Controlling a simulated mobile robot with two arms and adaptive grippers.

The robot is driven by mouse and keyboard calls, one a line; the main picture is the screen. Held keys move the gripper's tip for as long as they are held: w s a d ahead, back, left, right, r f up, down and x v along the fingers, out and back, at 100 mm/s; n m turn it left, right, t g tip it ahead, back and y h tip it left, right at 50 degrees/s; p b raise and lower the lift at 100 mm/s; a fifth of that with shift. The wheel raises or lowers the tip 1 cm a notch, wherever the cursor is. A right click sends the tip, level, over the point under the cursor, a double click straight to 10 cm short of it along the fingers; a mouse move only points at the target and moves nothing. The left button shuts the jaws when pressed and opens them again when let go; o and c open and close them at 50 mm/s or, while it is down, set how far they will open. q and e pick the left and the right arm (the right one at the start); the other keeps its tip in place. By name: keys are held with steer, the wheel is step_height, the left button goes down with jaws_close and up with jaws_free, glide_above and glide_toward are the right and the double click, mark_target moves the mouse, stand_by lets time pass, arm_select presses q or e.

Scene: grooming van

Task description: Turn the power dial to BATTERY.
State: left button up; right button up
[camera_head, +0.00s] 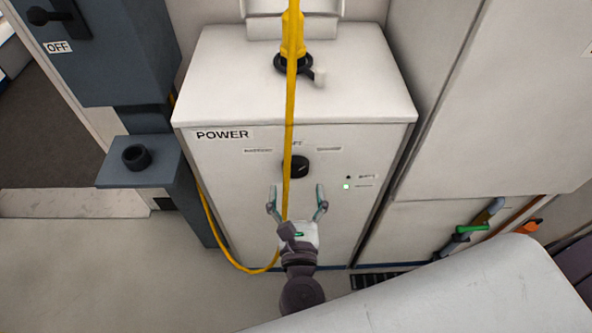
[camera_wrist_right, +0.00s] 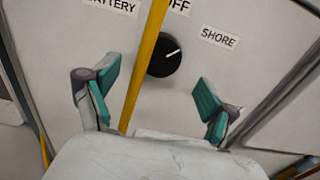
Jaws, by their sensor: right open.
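The black power dial (camera_head: 296,167) is on the front of the white POWER cabinet (camera_head: 225,165). In the right wrist view, the dial (camera_wrist_right: 167,58) has a white mark pointing right and slightly up, toward the SHORE label (camera_wrist_right: 219,38). The OFF label (camera_wrist_right: 180,6) is above the dial, and the partly cut-off BATTERY label (camera_wrist_right: 112,5) is at upper left. My right gripper (camera_head: 297,202) is open and empty, just below and in front of the dial; its teal fingers (camera_wrist_right: 160,96) are apart and not touching the dial. My left gripper is out of view.
A yellow cable (camera_head: 289,110) hangs from the cabinet top past the dial's left side, between my right fingers in the picture. A grey ledge (camera_head: 140,172) stands left; a pale padded surface (camera_head: 470,290) is at lower right.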

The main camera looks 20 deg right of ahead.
mark_target(296, 173)
steer(key=shift+p+x, duration=0.3)
steer(key=shift+x, duration=2)
steer(key=shift+c, duration=0.2)
steer(key=c, duration=1.1)
steer(key=shift+c, duration=0.2)
